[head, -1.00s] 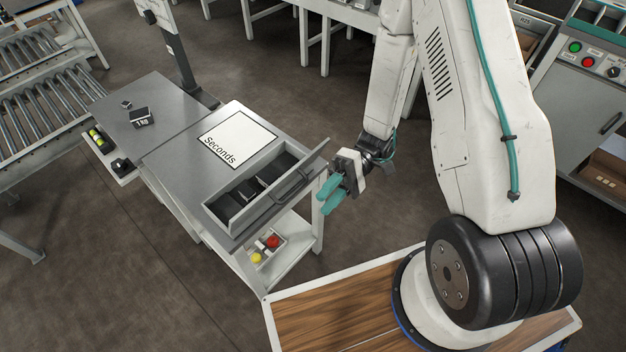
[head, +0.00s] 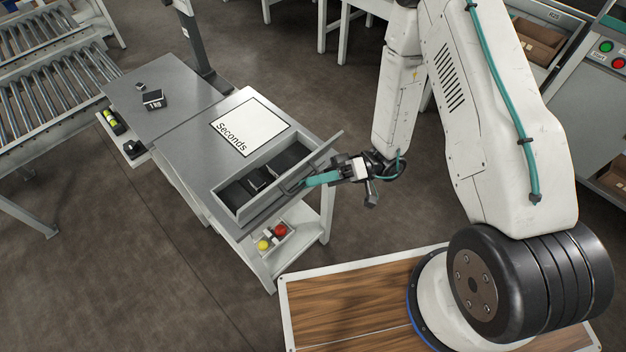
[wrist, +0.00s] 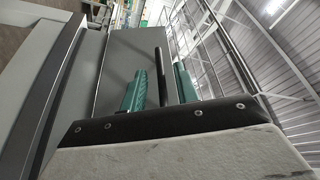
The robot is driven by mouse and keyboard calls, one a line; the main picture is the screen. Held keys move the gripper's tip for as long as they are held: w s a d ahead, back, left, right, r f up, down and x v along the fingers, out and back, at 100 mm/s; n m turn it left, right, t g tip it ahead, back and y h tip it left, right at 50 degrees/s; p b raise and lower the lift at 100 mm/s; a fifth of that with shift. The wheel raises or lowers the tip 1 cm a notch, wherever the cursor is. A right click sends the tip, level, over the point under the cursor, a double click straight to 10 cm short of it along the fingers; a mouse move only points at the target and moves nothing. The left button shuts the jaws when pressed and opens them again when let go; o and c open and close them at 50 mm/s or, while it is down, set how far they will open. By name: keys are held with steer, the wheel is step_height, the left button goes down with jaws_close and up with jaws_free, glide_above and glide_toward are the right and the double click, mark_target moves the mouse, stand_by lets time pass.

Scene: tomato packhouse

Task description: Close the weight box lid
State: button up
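The weight box (head: 232,206) is a shallow grey box with dark compartments, set in the front of the grey bench. Its lid (head: 328,150) stands raised along the box's right side, so the box is open. Dark blocks (head: 259,177) lie inside. My gripper (head: 309,182) reaches the lid's outer side from the right, its teal fingers pointing left. In the wrist view the fingers (wrist: 163,88) stand on either side of the dark handle bar (wrist: 172,60), with the grey lid panel (wrist: 118,75) beside them. A gap shows between the left finger and the bar.
A white "Seconds" sheet (head: 249,127) lies behind the box. A dark weight (head: 154,99) stands on the left bench top. A lower shelf holds a small tray (head: 290,232) with red and yellow tomatoes. A roller conveyor (head: 65,85) stands left. Floor is clear in front.

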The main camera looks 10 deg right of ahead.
steer(key=shift+x, duration=1.25)
